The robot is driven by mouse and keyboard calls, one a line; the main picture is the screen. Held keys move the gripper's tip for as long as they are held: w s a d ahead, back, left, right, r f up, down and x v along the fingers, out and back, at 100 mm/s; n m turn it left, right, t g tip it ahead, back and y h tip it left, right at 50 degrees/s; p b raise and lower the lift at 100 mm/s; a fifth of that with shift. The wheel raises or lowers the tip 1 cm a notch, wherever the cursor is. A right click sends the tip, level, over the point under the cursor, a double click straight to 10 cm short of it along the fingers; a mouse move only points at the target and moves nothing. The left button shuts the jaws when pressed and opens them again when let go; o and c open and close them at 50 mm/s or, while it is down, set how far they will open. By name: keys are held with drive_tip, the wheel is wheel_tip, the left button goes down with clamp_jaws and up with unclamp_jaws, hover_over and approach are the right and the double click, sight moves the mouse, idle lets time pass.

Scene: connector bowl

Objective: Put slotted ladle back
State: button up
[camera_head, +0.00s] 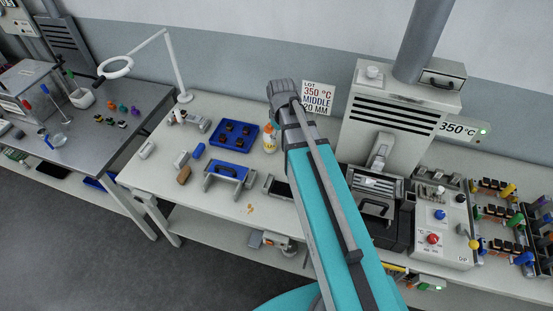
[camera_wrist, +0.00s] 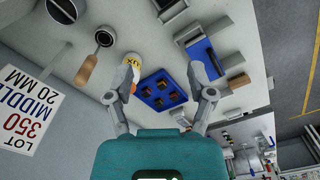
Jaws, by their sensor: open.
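A round, dark-centred metal tool with a wooden handle (camera_wrist: 88,68), which looks like the slotted ladle, lies on the pale bench in the wrist view, close to the white sign. Its slots are too small to make out. In the head view I cannot pick it out; my arm covers that part of the bench. My gripper (camera_wrist: 162,76) is open and empty, with its fingers apart above the bench. The blue tray (camera_wrist: 146,90) shows between and beyond the fingers, and the tool is off to the left. The gripper also shows in the head view (camera_head: 283,92), beside the sign.
The sign (camera_head: 318,97) stands at the back beside the grey furnace (camera_head: 392,125). A bottle (camera_head: 269,138), the blue tray (camera_head: 216,141), a lamp (camera_head: 180,70) and a brown-handled brush (camera_head: 184,175) are on the bench.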

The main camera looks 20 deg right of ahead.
drive_tip(key=s+a+m, duration=0.4)
drive_tip(key=s, duration=0.5)
drive_tip(key=shift+m, duration=0.3)
wheel_tip(320, 180, down, 10)
drive_tip(key=b, duration=1)
drive_tip(key=shift+a+r, duration=0.1)
